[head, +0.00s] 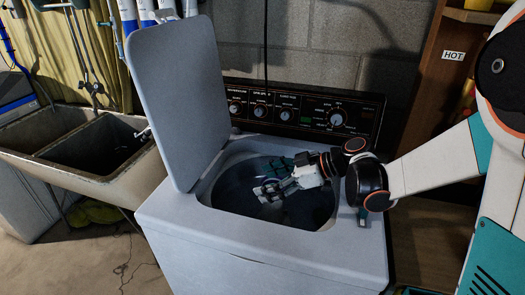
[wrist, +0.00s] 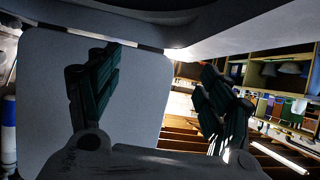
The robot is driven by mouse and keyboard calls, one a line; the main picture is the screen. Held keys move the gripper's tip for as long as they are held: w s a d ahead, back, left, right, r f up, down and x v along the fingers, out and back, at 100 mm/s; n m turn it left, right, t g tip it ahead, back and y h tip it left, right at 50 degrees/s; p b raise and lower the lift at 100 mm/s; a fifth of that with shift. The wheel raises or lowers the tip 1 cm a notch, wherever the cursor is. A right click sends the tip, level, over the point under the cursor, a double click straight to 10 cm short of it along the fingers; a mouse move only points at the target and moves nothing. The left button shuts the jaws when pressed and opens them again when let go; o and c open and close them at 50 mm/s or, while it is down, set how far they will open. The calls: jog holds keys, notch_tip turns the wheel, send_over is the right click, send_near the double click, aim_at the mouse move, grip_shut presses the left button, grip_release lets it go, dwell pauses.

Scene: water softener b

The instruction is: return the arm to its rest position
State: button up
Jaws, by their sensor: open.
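My arm (head: 437,158) comes in from the right and bends at a dark joint over the machine's right rim. In the wrist view, the two dark green fingers of my gripper (wrist: 158,75) are spread wide apart, with nothing between them. The raised washer lid (wrist: 140,90) fills the background behind the left finger.
The lid (head: 180,95) stands open left of my gripper. The control panel (head: 305,112) with knobs runs along the back, before a block wall. A concrete sink (head: 85,180) is at left. A wooden cabinet (head: 440,75) stands behind my arm. Shelves (wrist: 270,75) show at right in the wrist view.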

jog(key=s+d+r+m+t+h, duration=0.2)
jog(key=s+d+m+h, duration=0.4)
jog(key=s, duration=0.4)
jog(key=s+d+r+m+t+h, duration=0.2)
jog(key=s+d+m+h, duration=0.3)
jog(key=s+d+m, duration=0.4)
jog(key=shift+s+r+h, duration=0.2)
jog(key=shift+s+h, duration=0.2)
jog(key=shift+s, duration=0.3)
